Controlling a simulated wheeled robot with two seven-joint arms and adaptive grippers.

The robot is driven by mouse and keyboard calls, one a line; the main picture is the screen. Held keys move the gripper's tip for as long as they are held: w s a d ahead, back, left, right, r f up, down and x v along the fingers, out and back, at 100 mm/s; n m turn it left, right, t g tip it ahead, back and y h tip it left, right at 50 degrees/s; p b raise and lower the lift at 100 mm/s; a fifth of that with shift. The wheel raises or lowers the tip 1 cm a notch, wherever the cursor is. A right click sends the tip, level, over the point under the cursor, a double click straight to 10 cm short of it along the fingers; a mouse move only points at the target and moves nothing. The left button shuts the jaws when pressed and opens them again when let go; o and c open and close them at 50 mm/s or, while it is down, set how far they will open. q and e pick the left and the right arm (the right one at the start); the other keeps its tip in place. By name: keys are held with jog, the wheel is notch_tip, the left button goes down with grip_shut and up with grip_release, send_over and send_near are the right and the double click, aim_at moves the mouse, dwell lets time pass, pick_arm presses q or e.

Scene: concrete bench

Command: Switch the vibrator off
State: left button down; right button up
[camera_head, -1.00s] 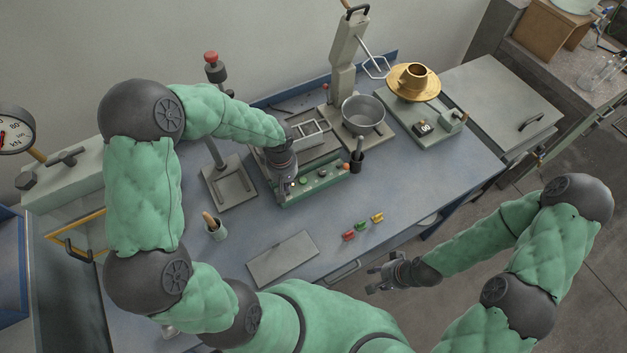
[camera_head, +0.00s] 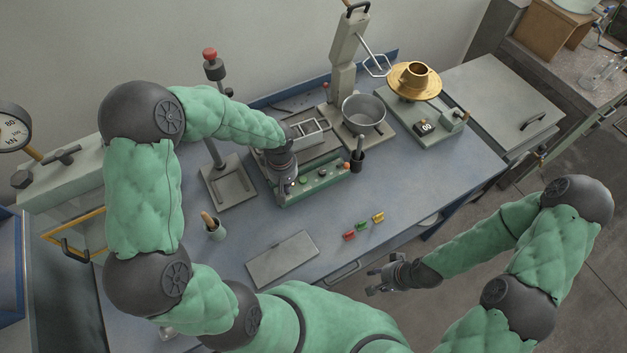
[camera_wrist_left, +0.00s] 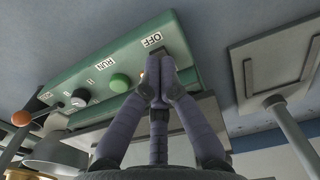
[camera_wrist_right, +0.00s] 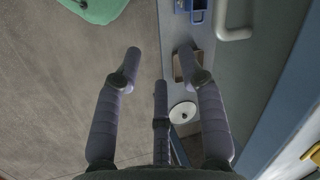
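The vibrator has a green control box (camera_head: 322,184) on the bench with several knobs and buttons along its front panel. In the left wrist view its panel (camera_wrist_left: 88,82) shows a green button (camera_wrist_left: 120,83) by the RUN label and an OFF label (camera_wrist_left: 151,40). My left gripper (camera_head: 283,197) is at the OFF end of the panel. In the left wrist view its fingertips (camera_wrist_left: 158,78) are together, just below the OFF label, and mostly hide the button there. Whether they touch it I cannot tell. My right gripper (camera_head: 372,280) is open and empty, beyond the bench's front edge.
A metal bowl (camera_head: 363,115) and a tall stand are behind the panel. A balance with a brass mould (camera_head: 414,80) is at right. A post stand (camera_head: 228,183) is left.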

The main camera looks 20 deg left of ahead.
pick_arm(q)
jog(key=shift+f+b, duration=0.7)
jog(key=shift+f, duration=0.05)
dwell(0.3)
jog(key=shift+r, duration=0.15)
jog(key=shift+r+p, duration=2.25)
jog(key=shift+r, duration=1.2)
jog(key=shift+f, duration=0.1)
